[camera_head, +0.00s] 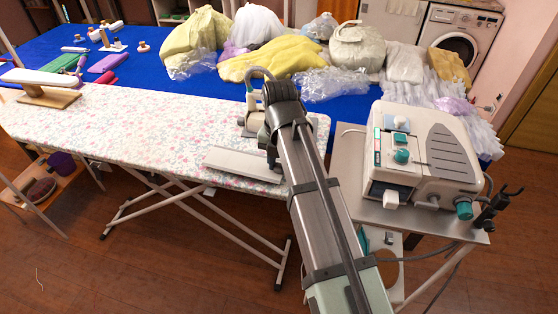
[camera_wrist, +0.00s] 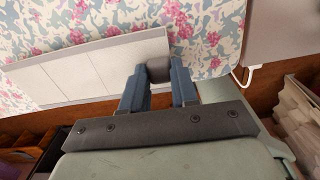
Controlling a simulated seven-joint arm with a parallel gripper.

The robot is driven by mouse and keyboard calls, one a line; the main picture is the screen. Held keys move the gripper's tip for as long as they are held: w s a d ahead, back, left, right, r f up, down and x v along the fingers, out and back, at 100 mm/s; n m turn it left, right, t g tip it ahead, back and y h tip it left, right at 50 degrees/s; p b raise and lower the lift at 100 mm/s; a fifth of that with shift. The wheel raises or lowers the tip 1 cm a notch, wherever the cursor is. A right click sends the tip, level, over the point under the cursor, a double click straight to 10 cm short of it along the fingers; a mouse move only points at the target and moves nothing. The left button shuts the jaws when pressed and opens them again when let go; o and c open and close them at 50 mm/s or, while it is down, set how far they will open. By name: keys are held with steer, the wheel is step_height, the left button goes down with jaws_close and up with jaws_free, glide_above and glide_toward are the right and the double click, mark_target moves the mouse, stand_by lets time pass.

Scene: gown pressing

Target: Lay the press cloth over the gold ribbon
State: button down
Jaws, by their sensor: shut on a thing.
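My gripper (camera_wrist: 158,72) shows in the wrist view, its two blue-grey fingers shut on a short dark grey cylindrical piece (camera_wrist: 158,68). I cannot tell what larger thing, if any, this piece belongs to. Below it are the floral ironing board (camera_wrist: 205,45) and a pale flat panel (camera_wrist: 85,75) at the board's edge. In the head view my arm hides the fingers. The same panel (camera_head: 243,164) lies at the near right edge of the board (camera_head: 140,130). I cannot make out the press cloth or the gold ribbon in either view.
A steam unit (camera_head: 425,150) stands on a grey shelf to the right. A small sleeve board (camera_head: 42,84) stands at the board's far left. Bagged garments (camera_head: 275,60) and coloured cloths (camera_head: 108,62) lie on the blue table (camera_head: 215,88) behind. The board's middle is bare.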

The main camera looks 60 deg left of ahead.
steer(key=shift+f, duration=0.15)
steer(key=c, duration=0.8)
jaws_free()
